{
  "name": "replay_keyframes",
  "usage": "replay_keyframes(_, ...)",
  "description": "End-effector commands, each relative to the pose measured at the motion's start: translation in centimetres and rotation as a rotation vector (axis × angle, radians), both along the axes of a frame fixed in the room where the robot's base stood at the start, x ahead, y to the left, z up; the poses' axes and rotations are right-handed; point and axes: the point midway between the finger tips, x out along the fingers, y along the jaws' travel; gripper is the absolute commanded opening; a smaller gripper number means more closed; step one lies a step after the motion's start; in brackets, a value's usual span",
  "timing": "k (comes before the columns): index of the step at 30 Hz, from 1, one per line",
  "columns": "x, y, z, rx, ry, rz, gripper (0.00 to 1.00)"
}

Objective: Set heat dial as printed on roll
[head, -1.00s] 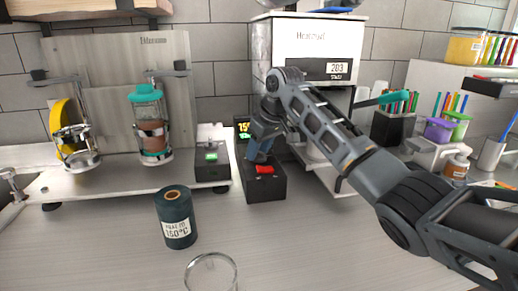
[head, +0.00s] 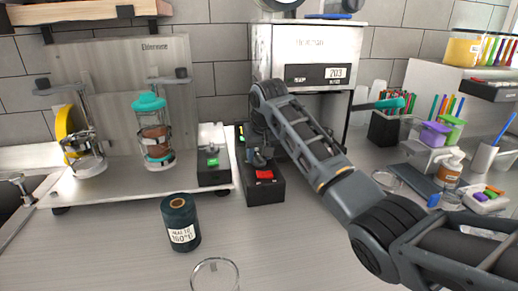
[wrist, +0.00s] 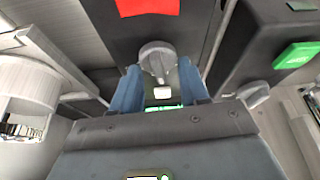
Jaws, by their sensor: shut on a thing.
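The heat roll (head: 180,225) is a dark teal spool standing upright on the counter. Its white label starts with "HEAT TO" and seems to read 160°C, but the middle digit is blurred. The heat dial (wrist: 157,58) is a round grey knob on a black control box (head: 264,190), which also carries a red button (head: 264,175). My gripper (wrist: 160,76) has its blue fingers on either side of the dial and is shut on it. In the head view my gripper (head: 258,158) hides the dial and most of the box's display. A green readout (wrist: 163,107) shows partly between the fingers, unreadable.
A black box with a green button (head: 213,162) stands close on the left. The cup sealer stand (head: 120,95) is behind it, holding a teal-lidded cup (head: 153,130). A glass (head: 215,275) stands in front. A white machine (head: 305,52) is behind my arm.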

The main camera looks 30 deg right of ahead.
Motion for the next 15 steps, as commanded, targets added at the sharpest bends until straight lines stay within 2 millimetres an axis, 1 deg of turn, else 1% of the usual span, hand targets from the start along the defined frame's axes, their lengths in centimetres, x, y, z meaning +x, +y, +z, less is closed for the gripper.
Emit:
replay_keyframes(6,0.01,0.01,0.0,0.0,0.0,-0.069,0.14)
replay_keyframes(15,0.02,-0.03,0.0,0.0,-0.001,-0.091,0.14)
